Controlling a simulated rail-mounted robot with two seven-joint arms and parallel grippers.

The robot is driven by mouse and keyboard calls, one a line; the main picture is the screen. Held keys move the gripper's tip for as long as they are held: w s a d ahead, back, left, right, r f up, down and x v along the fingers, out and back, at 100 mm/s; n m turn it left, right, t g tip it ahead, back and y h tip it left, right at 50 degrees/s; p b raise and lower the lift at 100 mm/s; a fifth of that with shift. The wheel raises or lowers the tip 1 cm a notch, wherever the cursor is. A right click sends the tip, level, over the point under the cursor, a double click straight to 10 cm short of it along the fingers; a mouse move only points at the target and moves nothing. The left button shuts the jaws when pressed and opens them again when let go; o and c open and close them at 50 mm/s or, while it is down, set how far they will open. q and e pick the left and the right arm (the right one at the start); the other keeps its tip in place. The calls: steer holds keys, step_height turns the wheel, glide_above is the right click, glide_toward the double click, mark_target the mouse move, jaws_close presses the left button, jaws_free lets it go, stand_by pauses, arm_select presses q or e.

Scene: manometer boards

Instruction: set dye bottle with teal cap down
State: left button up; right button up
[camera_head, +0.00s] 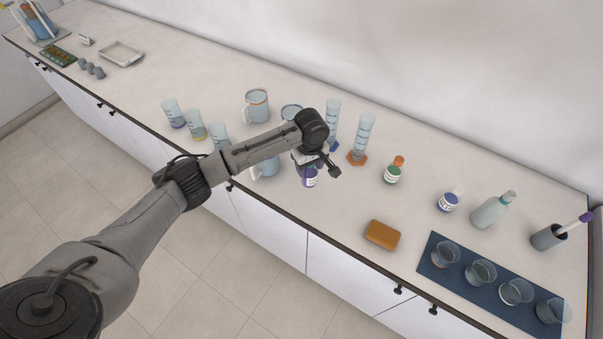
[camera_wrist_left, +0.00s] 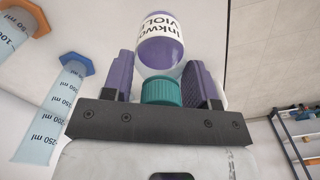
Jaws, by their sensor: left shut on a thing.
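The dye bottle with the teal cap (camera_head: 309,178) has a white label and violet contents, and hangs below my left gripper (camera_head: 316,163) over the counter's middle. In the left wrist view the teal cap (camera_wrist_left: 161,91) sits between the two purple-padded fingers, and the bottle's violet body (camera_wrist_left: 160,52) points away from the gripper. The label there reads "VIOL". My left gripper is shut on the bottle. I cannot tell whether its base touches the counter. My right gripper is not in view.
Measuring cylinders (camera_head: 361,138) and a mug (camera_head: 256,106) stand behind. An orange-capped bottle (camera_head: 394,170) and a purple-labelled bottle (camera_head: 448,201) stand to the right. An orange sponge-like block (camera_head: 382,235) lies near the front edge. A dark mat (camera_head: 441,276) holds several beakers. Counter left of the block is clear.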

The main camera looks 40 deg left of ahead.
arm_select(q)
steer(key=shift+s+a+f, duration=0.1)
steer(key=shift+a+f, duration=0.3)
steer(key=shift+f, duration=0.5)
steer(key=shift+s+a+f, duration=0.15)
steer(key=shift+a+f, duration=0.25)
steer(key=shift+f, duration=0.55)
steer(key=shift+s+a+f, duration=0.1)
steer(key=shift+a+f, duration=0.3)
steer(key=shift+f, duration=0.5)
steer(key=shift+f, duration=0.15)
steer(key=o, duration=1)
step_height(320, 180, up, 12)
steer(key=shift+r, duration=0.15)
